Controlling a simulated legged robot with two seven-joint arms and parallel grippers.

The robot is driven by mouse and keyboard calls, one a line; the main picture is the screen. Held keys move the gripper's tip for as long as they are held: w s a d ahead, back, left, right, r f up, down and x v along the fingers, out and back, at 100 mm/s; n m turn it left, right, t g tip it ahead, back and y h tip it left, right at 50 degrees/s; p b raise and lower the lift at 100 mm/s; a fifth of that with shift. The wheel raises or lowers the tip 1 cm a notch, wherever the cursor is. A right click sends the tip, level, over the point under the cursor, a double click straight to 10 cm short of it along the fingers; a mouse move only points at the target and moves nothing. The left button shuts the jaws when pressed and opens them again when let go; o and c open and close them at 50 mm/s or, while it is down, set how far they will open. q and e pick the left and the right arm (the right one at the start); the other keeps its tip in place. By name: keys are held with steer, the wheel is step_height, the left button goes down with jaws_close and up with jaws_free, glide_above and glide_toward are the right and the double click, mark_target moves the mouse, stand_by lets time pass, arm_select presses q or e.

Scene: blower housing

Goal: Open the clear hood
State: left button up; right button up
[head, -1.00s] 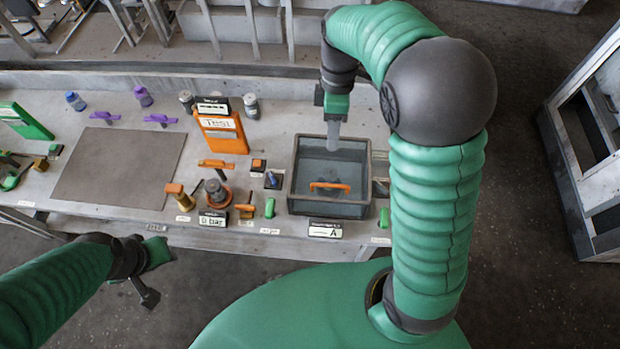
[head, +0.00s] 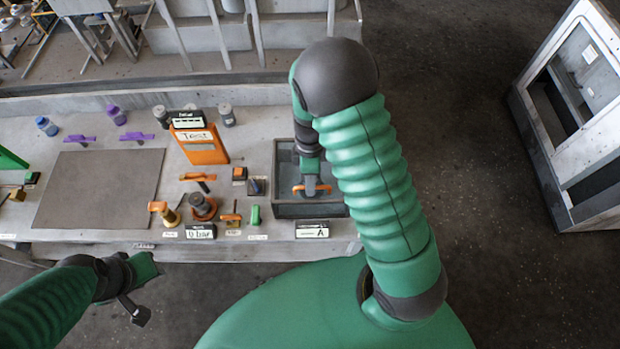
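The clear hood (head: 284,168) is a see-through cover with an orange handle (head: 298,189), on a dark grey box (head: 290,211) on the bench. My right arm hides the box's right part. My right gripper (head: 311,190) points down over the hood, with its fingertips at the orange handle. I cannot tell whether they have closed on it. The hood looks down on the box. My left gripper (head: 143,290) is at the lower left, in front of the bench and away from the hood; its finger state is unclear.
Left of the box are several small orange and black fixtures (head: 203,207), a green piece (head: 255,214) and an orange panel (head: 203,147). A grey mat (head: 97,190) lies further left. A label A (head: 312,230) stands at the box's front. A pale metal frame (head: 575,130) stands at the right.

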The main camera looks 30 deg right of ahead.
jaws_close()
steer(key=shift+r, duration=0.1)
stand_by(1.2)
